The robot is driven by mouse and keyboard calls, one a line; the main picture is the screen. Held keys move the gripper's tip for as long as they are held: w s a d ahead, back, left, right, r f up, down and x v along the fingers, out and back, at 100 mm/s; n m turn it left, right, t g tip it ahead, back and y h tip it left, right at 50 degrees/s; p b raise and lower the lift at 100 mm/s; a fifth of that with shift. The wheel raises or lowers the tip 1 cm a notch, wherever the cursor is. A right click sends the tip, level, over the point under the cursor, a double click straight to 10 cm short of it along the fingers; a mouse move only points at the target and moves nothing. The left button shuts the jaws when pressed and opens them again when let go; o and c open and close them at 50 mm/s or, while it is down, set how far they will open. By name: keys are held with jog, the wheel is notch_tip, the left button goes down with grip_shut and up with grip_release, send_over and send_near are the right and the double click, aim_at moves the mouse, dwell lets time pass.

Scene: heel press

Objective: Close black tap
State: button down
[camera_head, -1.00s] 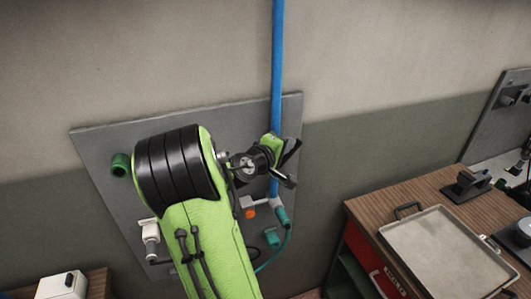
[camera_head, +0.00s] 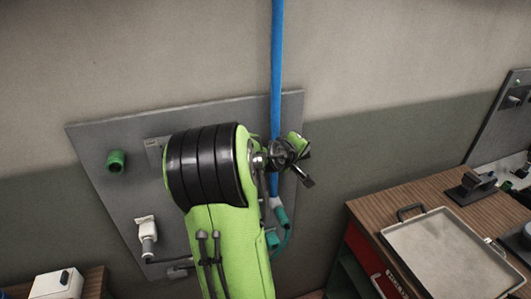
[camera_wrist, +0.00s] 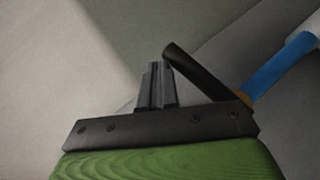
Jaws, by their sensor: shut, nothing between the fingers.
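The black tap's handle (camera_wrist: 205,75) is a dark bar in the wrist view, slanting from upper left to lower right. Its lower end meets a small brass-coloured part beside the blue pipe (camera_wrist: 278,70). My gripper (camera_wrist: 156,68) has its fingers together and empty, just left of the handle's upper end. I cannot tell whether they touch. In the head view my gripper (camera_head: 307,182) is in front of the blue pipe (camera_head: 277,70), its tips a little right of it.
The grey wall panel (camera_head: 92,145) carries a green fitting (camera_head: 116,161) and a white fitting (camera_head: 147,230). A teal hose connector (camera_head: 282,217) hangs below the pipe. A wooden bench with a metal tray (camera_head: 445,255) stands at right, and a white box (camera_head: 60,285) at lower left.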

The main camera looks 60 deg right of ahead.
jog(key=shift+s+d+f, duration=0.1)
jog(key=shift+s+f, duration=0.05)
jog(key=shift+f, duration=0.05)
jog(key=shift+r, duration=0.1)
dwell(0.4)
jog(key=r+p, duration=0.2)
jog(key=w+r+p, duration=0.1)
jog(key=r, duration=0.1)
jog(key=shift+w+d+r+p, duration=0.1)
jog(key=shift+d+r+p, duration=0.05)
jog(key=shift+r+p, duration=0.2)
jog(key=s+a+r, duration=0.4)
jog(key=r, duration=0.3)
jog(key=shift+a+r+b, duration=0.15)
jog(key=shift+r+b, duration=0.05)
jog(key=shift+b, duration=0.2)
